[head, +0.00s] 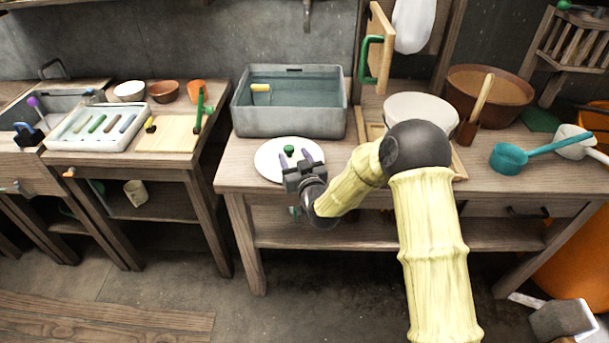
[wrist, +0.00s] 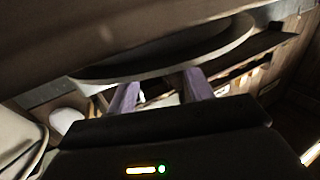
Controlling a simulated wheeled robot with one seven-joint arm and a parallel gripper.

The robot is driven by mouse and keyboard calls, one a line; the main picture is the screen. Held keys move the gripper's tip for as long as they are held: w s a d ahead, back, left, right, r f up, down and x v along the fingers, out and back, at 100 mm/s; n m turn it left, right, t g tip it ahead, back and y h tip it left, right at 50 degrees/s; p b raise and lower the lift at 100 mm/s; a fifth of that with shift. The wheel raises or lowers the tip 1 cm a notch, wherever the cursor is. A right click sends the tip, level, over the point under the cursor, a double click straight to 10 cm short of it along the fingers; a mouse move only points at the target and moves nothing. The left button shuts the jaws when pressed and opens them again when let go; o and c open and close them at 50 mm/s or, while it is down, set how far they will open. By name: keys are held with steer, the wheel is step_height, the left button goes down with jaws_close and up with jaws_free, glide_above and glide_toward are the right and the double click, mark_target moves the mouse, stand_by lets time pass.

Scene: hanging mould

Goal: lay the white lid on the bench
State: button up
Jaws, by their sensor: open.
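The white lid (head: 270,163), a round disc with a green knob (head: 289,150), appears flat at the front left of the wooden bench (head: 235,178), in front of the grey basin. My gripper (head: 295,158) is open at the lid's right part, with its two purplish fingers on either side of the knob in the head view. Whether the fingers touch the knob cannot be told. In the wrist view the lid (wrist: 165,58) is a dark disc seen nearly edge-on, beyond the fingers (wrist: 160,90). The gripper hides part of the lid's near right edge.
A grey water basin (head: 290,120) stands just behind the lid. A white bowl (head: 415,108), a brown tub (head: 488,92) and a teal scoop (head: 510,158) are to the right. A gap separates the left table (head: 170,158) from the bench.

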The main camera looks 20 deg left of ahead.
steer(key=v, duration=0.8)
steer(key=shift+s, duration=0.15)
steer(key=shift+d, duration=0.1)
stand_by(0.4)
steer(key=s+d+m+g+h, duration=0.35)
steer(key=d+g+h, duration=0.35)
steer(key=d, duration=1.3)
steer(key=s+d+m+g+h, duration=0.3)
steer(key=s+d+g, duration=0.2)
steer(key=s+d, duration=0.7)
steer(key=s, duration=0.4)
steer(key=shift+s+r+m+h, duration=0.2)
steer(key=shift+r+m+h, duration=0.1)
steer(key=shift+r+m, duration=0.05)
